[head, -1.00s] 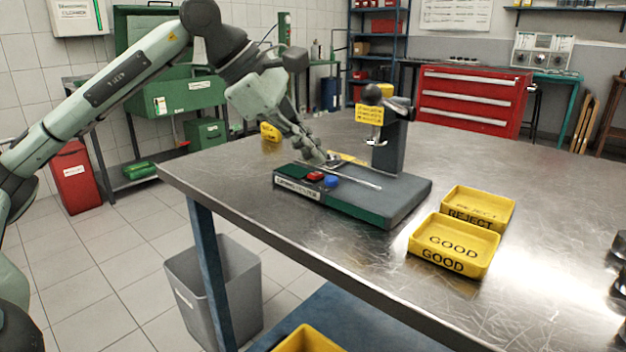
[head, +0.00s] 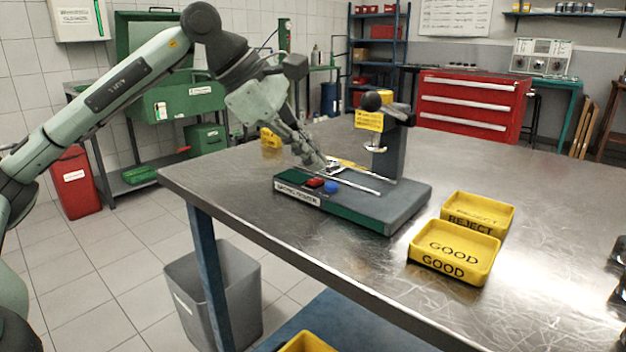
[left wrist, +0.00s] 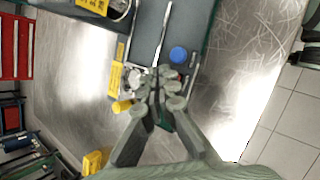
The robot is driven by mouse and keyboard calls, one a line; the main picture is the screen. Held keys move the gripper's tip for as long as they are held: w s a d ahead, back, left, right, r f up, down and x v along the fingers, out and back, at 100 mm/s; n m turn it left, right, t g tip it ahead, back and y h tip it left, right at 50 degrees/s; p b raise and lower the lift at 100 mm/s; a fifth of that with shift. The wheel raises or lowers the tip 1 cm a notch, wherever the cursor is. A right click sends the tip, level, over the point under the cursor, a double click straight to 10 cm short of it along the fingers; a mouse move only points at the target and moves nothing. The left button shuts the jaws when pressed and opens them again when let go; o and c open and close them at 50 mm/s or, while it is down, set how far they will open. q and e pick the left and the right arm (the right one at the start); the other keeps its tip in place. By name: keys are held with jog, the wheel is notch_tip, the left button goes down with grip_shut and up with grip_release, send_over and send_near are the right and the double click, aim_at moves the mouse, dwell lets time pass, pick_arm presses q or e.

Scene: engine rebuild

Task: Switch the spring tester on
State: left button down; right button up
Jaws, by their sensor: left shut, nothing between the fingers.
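The spring tester stands on the steel table, with a dark green-grey base (head: 385,208) and an upright column (head: 388,160) bearing a yellow label. A red button (head: 315,182) and a blue button (head: 331,187) sit on its front left part. A metal rod lies along the base. My left gripper (head: 326,166) is shut and empty, pointing down just behind the red button at the base's left end. In the left wrist view the fingertips (left wrist: 160,84) are close beside the blue button (left wrist: 178,54) and partly hide the red one. Contact cannot be told.
Yellow REJECT (head: 478,212) and GOOD (head: 455,252) trays stand right of the tester. A small yellow item (head: 270,137) is at the table's far left edge. A grey bin (head: 214,290) stands below. The table (head: 560,220) is mostly bare to the right.

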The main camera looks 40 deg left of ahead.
aim_at(315, 179)
dwell(0.4)
pick_arm(q)
jog(key=shift+s+f+b, duration=0.1)
jog(key=shift+f+b, duration=0.35)
jog(key=shift+f+b, duration=0.25)
jog(key=shift+b, duration=0.05)
dwell(0.4)
jog(key=shift+r, duration=0.1)
jog(key=shift+r+p, duration=0.6)
jog(key=shift+p, duration=0.15)
jog(key=r+p, duration=0.2)
jog(key=w+r+p, duration=0.1)
jog(key=r+p, duration=0.2)
dwell(0.3)
dwell(0.5)
